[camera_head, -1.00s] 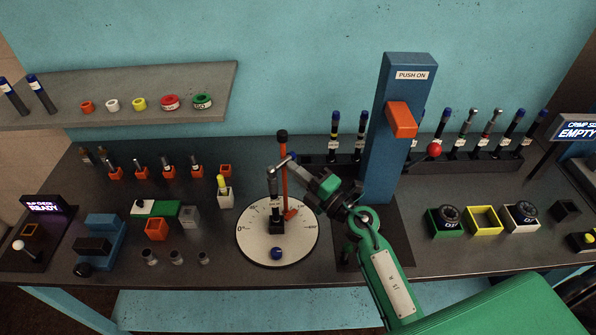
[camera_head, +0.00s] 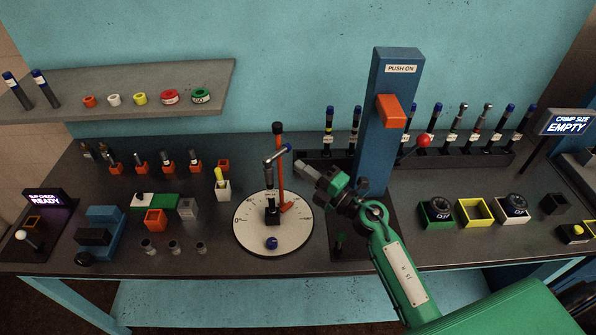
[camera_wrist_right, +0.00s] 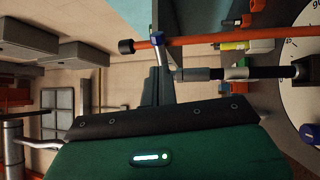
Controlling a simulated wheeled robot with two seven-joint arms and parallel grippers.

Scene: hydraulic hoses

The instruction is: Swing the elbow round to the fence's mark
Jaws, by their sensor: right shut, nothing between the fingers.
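The silver elbow (camera_head: 276,154), with a blue end, tops an upright hose fitting (camera_head: 270,187) in a black block on the white round dial (camera_head: 250,239). Its arm points right and slightly back in the head view. The orange post (camera_head: 281,180) with a black cap, seemingly the fence, stands just behind it, its red foot near the dial's right-hand marks. In the right wrist view the elbow (camera_wrist_right: 168,58) crosses near the post (camera_wrist_right: 220,38). My right gripper (camera_head: 302,169) is shut and empty, just right of the elbow and apart from it. My left gripper is not in view.
A blue column (camera_head: 387,135) with an orange block stands behind my right gripper. A rack (camera_head: 470,162) of several hoses is at the back right. Orange blocks and small holders fill the left of the bench. A blue knob (camera_head: 271,243) sits at the dial's front.

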